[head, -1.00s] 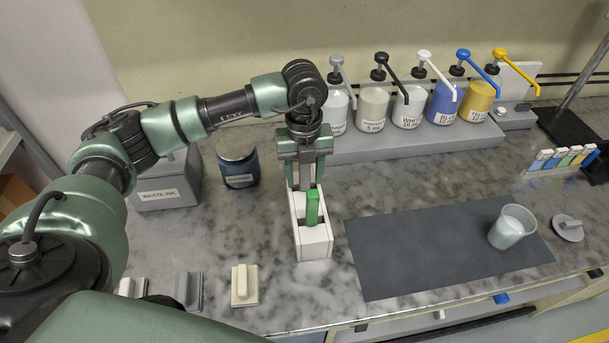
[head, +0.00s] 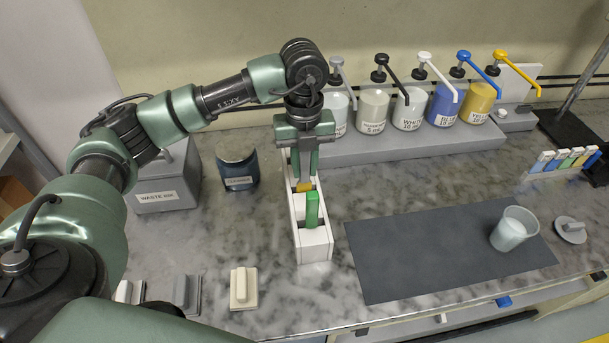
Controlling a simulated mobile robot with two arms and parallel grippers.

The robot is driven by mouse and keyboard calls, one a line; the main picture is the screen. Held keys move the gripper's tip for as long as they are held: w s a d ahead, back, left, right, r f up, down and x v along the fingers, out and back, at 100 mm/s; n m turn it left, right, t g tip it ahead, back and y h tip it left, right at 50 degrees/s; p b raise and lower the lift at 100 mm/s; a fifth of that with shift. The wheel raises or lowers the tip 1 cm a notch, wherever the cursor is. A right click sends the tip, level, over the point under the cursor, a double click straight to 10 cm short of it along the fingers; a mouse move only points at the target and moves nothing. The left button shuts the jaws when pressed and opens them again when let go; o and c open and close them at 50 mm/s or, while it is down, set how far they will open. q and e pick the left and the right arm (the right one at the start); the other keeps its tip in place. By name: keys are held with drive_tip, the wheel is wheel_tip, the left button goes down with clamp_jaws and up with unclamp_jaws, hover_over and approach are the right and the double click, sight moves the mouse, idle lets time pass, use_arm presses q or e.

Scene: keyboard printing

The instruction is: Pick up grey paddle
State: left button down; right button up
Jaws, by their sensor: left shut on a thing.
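My left gripper (head: 305,150) points down over the back of a narrow white holder (head: 316,247). It is shut on a narrow grey paddle (head: 305,168), which hangs upright between the fingers. A small yellow-orange piece (head: 304,187) shows right below the grey; I cannot tell if it belongs to the paddle or to the holder's contents. A green paddle (head: 312,208) stands in the holder in front of it. The paddle's upper end is hidden by the gripper. My right gripper is not in view.
A dark mat (head: 400,255) with a clear cup (head: 511,232) lies to the right. Pump bottles (head: 408,110) line the back on a grey stand. A dark jar (head: 238,165) and waste ink box (head: 165,185) stand left. A cream block (head: 243,290) lies in front.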

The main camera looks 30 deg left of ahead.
use_arm(q)
wheel_tip(320, 180, up, 8)
drive_tip(key=shift+f+b, duration=0.25)
drive_tip(key=shift+b, duration=0.6)
wheel_tip(320, 180, up, 9)
drive_tip(key=shift+f+p, duration=0.1)
drive_tip(key=shift+p, duration=0.2)
drive_tip(key=c, duration=2)
unclamp_jaws()
clamp_jaws()
